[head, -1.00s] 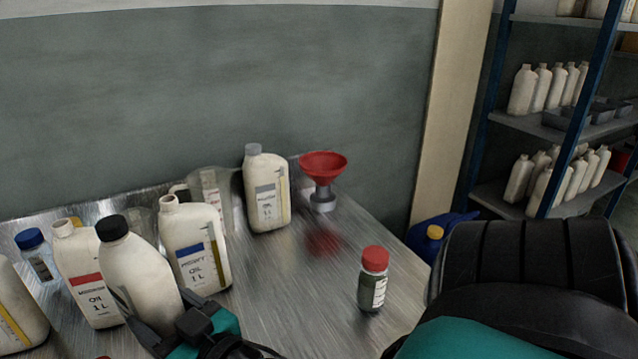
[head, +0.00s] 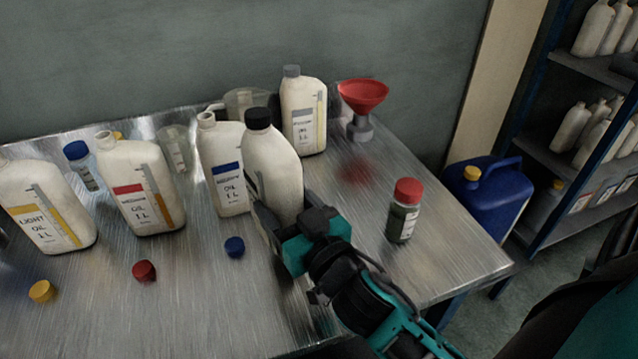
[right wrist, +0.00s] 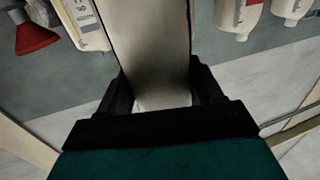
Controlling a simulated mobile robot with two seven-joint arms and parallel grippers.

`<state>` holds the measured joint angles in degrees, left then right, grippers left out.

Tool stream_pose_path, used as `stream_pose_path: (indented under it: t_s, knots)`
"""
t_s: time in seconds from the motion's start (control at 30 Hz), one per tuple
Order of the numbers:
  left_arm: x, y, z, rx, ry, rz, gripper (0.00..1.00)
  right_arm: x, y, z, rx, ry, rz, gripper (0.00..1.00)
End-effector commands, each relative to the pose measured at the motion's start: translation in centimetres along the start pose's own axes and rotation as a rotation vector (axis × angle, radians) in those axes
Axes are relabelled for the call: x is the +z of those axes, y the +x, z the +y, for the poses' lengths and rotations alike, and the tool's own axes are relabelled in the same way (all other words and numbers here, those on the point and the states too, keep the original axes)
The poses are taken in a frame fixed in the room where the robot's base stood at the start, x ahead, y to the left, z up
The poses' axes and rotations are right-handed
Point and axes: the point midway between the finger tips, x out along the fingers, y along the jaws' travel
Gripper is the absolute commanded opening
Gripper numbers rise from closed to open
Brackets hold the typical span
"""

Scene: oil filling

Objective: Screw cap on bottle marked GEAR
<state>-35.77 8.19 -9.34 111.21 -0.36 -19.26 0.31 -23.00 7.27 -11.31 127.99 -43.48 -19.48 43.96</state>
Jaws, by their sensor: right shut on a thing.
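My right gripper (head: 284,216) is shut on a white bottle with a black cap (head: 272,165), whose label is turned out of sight. In the right wrist view this bottle (right wrist: 153,45) stands between the two fingers. It looks slightly tilted, and I cannot tell if its base touches the table. The word GEAR is not readable on any bottle. Loose on the metal table lie a yellow cap (head: 42,291), a red cap (head: 144,271) and a blue cap (head: 235,247). My left gripper is not in view.
Uncapped bottles with yellow (head: 45,205), red (head: 140,185) and blue (head: 225,165) labels line the table (head: 195,300). A grey-capped bottle (head: 303,110), red funnel (head: 362,97) and red-capped jar (head: 404,210) stand right. A blue canister (head: 487,205) is beyond the table.

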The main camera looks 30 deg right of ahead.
Motion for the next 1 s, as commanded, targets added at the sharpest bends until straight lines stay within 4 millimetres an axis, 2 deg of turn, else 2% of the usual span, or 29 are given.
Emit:
stream_pose_path:
  t_s: [0.07, 0.2, 0.3, 0.37, 0.57, 0.7, 0.83, 1.0]
  knots:
    - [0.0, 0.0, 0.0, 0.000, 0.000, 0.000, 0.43, -0.2, 0.0, 0.0, -0.001, 0.000, 0.005, 0.00]
    - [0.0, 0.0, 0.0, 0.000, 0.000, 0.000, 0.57, -0.4, 0.5, 0.3, 0.006, -0.002, 0.007, 0.00]
    - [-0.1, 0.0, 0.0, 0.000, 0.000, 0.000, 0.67, -1.2, 1.7, 1.3, 0.026, -0.009, 0.014, 0.00]
    - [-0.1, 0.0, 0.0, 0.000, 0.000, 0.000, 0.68, -1.9, 2.8, 2.3, 0.045, -0.014, 0.018, 0.00]
    - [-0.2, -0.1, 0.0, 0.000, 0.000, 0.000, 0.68, -5.7, 7.6, 6.8, 0.129, -0.026, 0.025, 0.00]
    - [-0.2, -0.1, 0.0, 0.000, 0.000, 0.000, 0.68, -9.0, 10.3, 10.0, 0.182, -0.024, 0.024, 0.00]
    - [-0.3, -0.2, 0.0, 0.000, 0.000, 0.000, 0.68, -11.9, 12.1, 12.4, 0.217, -0.016, 0.019, 0.00]
    - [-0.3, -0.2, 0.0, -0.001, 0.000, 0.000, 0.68, -14.4, 13.3, 14.2, 0.240, -0.006, 0.012, 0.00]
